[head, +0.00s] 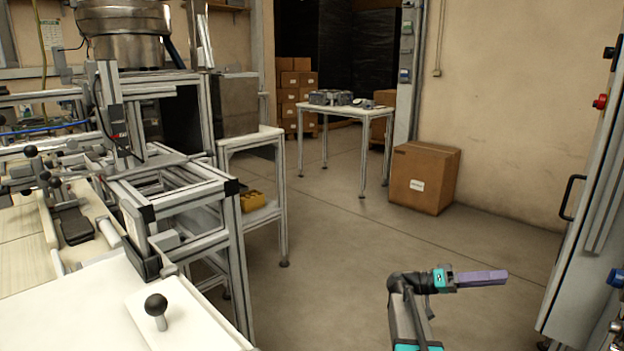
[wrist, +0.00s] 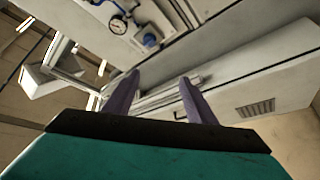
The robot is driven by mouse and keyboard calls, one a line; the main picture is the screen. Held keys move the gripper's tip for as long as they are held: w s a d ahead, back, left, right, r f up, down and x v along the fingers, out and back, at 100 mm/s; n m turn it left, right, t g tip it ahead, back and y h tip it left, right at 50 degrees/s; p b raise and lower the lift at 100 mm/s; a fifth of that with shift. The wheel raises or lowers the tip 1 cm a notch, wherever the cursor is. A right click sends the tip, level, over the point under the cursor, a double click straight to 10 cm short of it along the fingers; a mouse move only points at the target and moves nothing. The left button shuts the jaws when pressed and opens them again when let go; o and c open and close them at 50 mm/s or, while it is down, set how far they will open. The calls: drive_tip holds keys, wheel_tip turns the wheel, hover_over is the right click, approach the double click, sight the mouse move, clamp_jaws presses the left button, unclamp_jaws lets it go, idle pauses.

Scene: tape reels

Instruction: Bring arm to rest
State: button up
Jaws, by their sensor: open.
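My gripper (head: 482,278) shows at the lower right of the head view, over the open floor. Its purple fingers point to the right, toward the grey cabinet. In the wrist view my gripper (wrist: 158,98) has its two purple fingers spread apart with nothing between them. My arm is folded up from the bottom edge of the head view and touches nothing that I can see.
A tall grey cabinet (head: 590,200) stands at the right; its gauge (wrist: 118,24) shows in the wrist view. An aluminium-frame machine (head: 190,190) fills the left. A cardboard box (head: 423,178) and a white table (head: 345,112) stand farther back. The middle floor (head: 335,245) is clear.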

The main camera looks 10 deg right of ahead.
drive_tip(key=s+a+f+n+t+y+p, duration=0.25)
drive_tip(key=a+f+p, duration=0.25)
drive_tip(key=f, duration=0.3)
drive_tip(key=s+a+f+n+t+y+p, duration=0.1)
drive_tip(key=s+a+f+n+p, duration=0.3)
drive_tip(key=a+f, duration=0.3)
drive_tip(key=s+a+f+n+t+y+p, duration=0.2)
drive_tip(key=s+a+f+n+p, duration=0.25)
drive_tip(key=f, duration=0.55)
drive_tip(key=s+a+f+n+y+p, duration=0.1)
drive_tip(key=s+a+f+y+p, duration=0.3)
drive_tip(key=s+a, duration=0.35)
drive_tip(key=s+a+f+n+y+p, duration=0.1)
drive_tip(key=s+a+f+y+p, duration=0.1)
drive_tip(key=s+a+f+y, duration=0.4)
drive_tip(key=s+a+f+n+y, duration=0.1)
drive_tip(key=a+f+n+y, duration=0.1)
drive_tip(key=a, duration=0.9)
drive_tip(key=shift+s+a+f+y, duration=0.25)
drive_tip(key=shift+f+y, duration=0.3)
drive_tip(key=shift+f, duration=0.15)
